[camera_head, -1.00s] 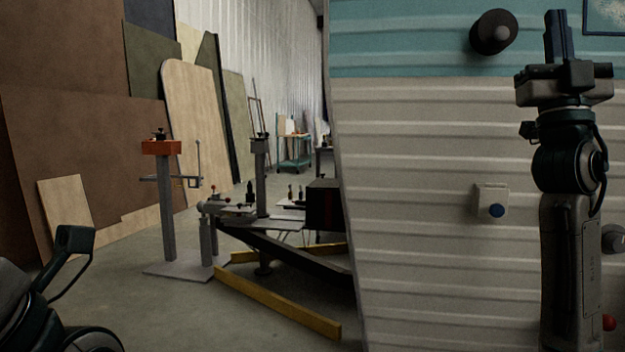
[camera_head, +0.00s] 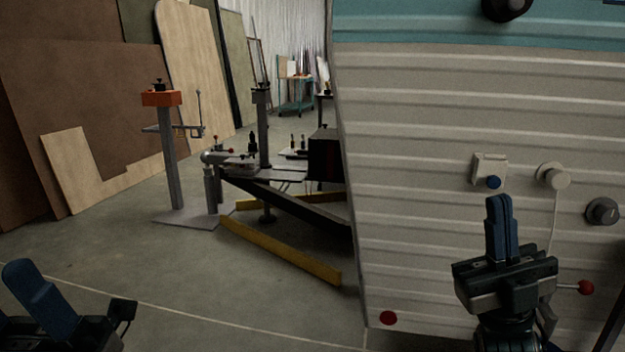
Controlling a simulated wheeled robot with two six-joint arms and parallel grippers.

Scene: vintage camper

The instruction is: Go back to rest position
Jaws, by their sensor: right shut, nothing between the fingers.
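My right gripper (camera_head: 500,215) is at the lower right of the head view, its blue fingers pointing up and pressed together with nothing between them. It shows in front of the camper's ribbed cream wall (camera_head: 420,200). My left gripper (camera_head: 38,295) is at the lower left corner. A blue finger and part of its dark body show there; the rest is cut off by the frame edge, so its opening cannot be judged.
The trailer hitch (camera_head: 290,205), a yellow beam (camera_head: 280,252) and an orange-topped stand (camera_head: 172,150) are left. Floor between is clear.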

